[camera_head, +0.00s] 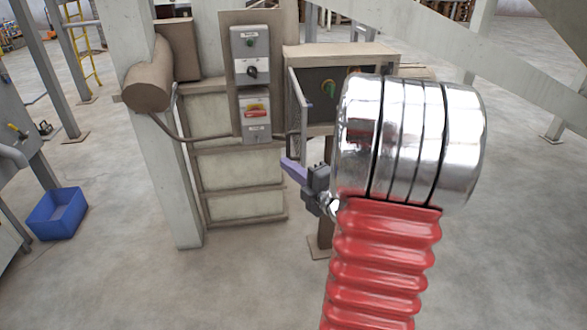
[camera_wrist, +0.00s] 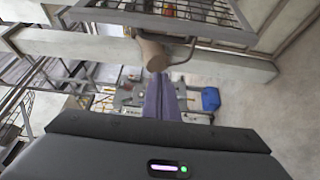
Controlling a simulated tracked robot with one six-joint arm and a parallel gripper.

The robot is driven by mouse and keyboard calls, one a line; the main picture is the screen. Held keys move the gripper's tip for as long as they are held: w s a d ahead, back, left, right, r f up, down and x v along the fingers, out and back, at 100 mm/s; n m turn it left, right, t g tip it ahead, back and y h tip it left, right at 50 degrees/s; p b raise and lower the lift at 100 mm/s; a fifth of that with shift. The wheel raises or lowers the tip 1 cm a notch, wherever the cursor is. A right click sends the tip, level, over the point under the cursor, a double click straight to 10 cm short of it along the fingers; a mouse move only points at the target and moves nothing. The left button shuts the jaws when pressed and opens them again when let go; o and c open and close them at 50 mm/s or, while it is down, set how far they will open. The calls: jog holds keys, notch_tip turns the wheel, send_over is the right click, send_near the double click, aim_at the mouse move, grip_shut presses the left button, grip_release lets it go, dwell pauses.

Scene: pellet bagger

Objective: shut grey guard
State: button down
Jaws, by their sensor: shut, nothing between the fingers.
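The grey guard (camera_head: 298,105) is a thin framed panel, seen nearly edge-on at the left side of the beige cabinet. It stands swung out, and the cabinet's dark front with a green and yellow round part shows beside it. In the wrist view a grey-framed mesh panel, apparently the guard (camera_wrist: 185,19), crosses the top. My gripper (camera_head: 287,164) has purple fingers and is just below and left of the guard's lower end, seemingly apart from it. In the wrist view the shut fingers (camera_wrist: 162,84) point away, with nothing between them. My arm hides the cabinet's right part.
A switch panel (camera_head: 250,75) with a red and yellow switch stands left of the guard. A brown cylinder (camera_head: 148,85) sticks out farther left. A blue bin (camera_head: 57,213) lies on the floor at left. The floor in front is clear.

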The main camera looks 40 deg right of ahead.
aim_at(288, 152)
jog(key=shift+w+d, duration=1.15)
jog(key=shift+w, duration=0.25)
jog(key=shift+w+d, duration=1.1)
jog(key=shift+w, duration=0.25)
